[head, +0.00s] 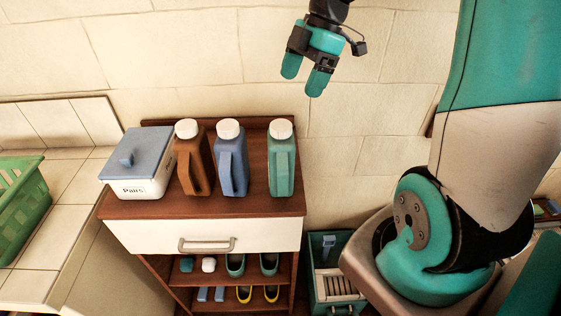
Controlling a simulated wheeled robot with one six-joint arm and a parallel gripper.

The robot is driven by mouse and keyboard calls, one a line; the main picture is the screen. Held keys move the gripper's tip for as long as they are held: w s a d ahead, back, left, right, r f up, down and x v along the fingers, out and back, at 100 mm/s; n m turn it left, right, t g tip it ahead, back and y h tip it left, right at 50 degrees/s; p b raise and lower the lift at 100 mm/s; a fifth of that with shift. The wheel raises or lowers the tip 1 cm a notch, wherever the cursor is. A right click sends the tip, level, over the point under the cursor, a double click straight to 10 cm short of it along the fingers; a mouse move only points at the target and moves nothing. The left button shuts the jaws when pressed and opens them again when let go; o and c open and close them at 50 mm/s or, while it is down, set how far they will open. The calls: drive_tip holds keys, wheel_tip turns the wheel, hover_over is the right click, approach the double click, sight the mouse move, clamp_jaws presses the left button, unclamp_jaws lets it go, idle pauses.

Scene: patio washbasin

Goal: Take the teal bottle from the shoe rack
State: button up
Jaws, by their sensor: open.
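The teal bottle (282,160) stands upright on the brown wooden top of the shoe rack (245,206), at its right end. It has a white cap and a side handle facing the camera. My gripper (304,86) is open and empty, in the air above and slightly right of the bottle, clear of it. Its teal fingers point down, with a gap between them.
A blue bottle (232,160) and a brown bottle (194,160) stand left of the teal one. A white box with a blue lid (135,162) is further left. A green basket (20,205) sits on the tiled counter (75,190). A teal crate (332,285) is right of the rack.

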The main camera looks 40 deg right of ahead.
hover_over(280, 124)
drive_tip(key=s+d, duration=0.1)
drive_tip(key=d, duration=0.1)
drive_tip(key=f, duration=0.4)
drive_tip(key=shift+d+f+p, duration=0.2)
drive_tip(key=shift+f+p, duration=0.1)
drive_tip(key=shift+p, duration=0.1)
drive_tip(key=shift+w+p+x, duration=0.15)
drive_tip(key=shift+p+x, duration=0.4)
drive_tip(key=shift+x, duration=0.8)
drive_tip(key=shift+w+p+x, duration=0.15)
drive_tip(key=shift+p+x, duration=0.35)
drive_tip(key=shift+x, duration=0.8)
clamp_jaws()
